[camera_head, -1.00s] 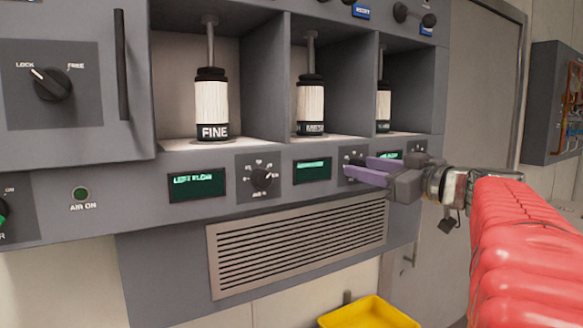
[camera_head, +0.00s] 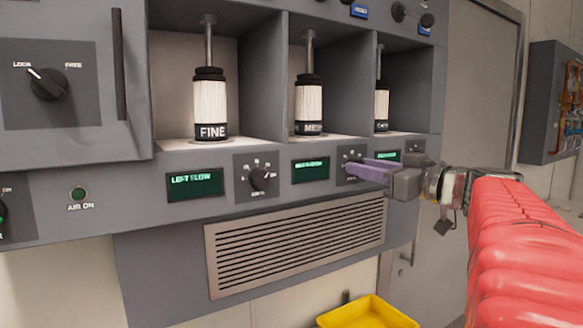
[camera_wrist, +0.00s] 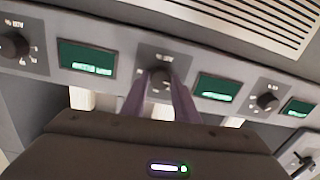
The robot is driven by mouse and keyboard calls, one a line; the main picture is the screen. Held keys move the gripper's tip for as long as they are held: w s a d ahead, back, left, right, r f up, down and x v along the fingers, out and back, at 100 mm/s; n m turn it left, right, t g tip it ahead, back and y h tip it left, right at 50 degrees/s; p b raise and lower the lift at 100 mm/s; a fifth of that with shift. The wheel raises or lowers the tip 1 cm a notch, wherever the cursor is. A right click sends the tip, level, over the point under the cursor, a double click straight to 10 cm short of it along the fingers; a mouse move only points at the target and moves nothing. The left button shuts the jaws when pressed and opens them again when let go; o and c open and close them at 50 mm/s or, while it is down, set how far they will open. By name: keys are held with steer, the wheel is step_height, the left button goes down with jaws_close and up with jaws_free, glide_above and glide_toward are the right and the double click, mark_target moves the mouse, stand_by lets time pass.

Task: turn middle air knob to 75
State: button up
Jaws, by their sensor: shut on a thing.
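The middle air knob is a dark dial on a grey plate (camera_head: 346,180) in the head view, mostly hidden behind my purple fingers. In the wrist view, which is upside down, the middle knob (camera_wrist: 160,78) shows between the fingertips. My gripper (camera_head: 352,169) reaches in from the right and is shut on the knob, one finger on each side in the wrist view (camera_wrist: 160,88). The knob's pointer is too small and covered to read. The green middle display (camera_head: 310,167) is lit left of the knob, its text too blurred to read.
The left knob (camera_head: 260,178) and LEFT FLOW display (camera_head: 195,184) are on the same panel. A right display (camera_head: 388,156) is beyond my gripper. Bottles, including one marked FINE (camera_head: 210,105), stand in bays above. A vent grille (camera_head: 295,245) and yellow bin (camera_head: 367,313) are below.

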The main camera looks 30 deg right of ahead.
steer(key=m, duration=0.9)
steer(key=m+h, duration=0.1)
steer(key=m, duration=0.8)
steer(key=m+h, duration=0.1)
steer(key=m, duration=0.8)
steer(key=shift+f, duration=0.4)
steer(key=o, duration=0.8)
steer(key=shift+d, duration=0.1)
steer(key=shift+c, duration=0.2)
steer(key=o, duration=0.3)
steer(key=shift+r, duration=0.1)
steer(key=shift+s, duration=0.15)
steer(key=s, duration=1.3)
steer(key=shift+s+f, duration=0.3)
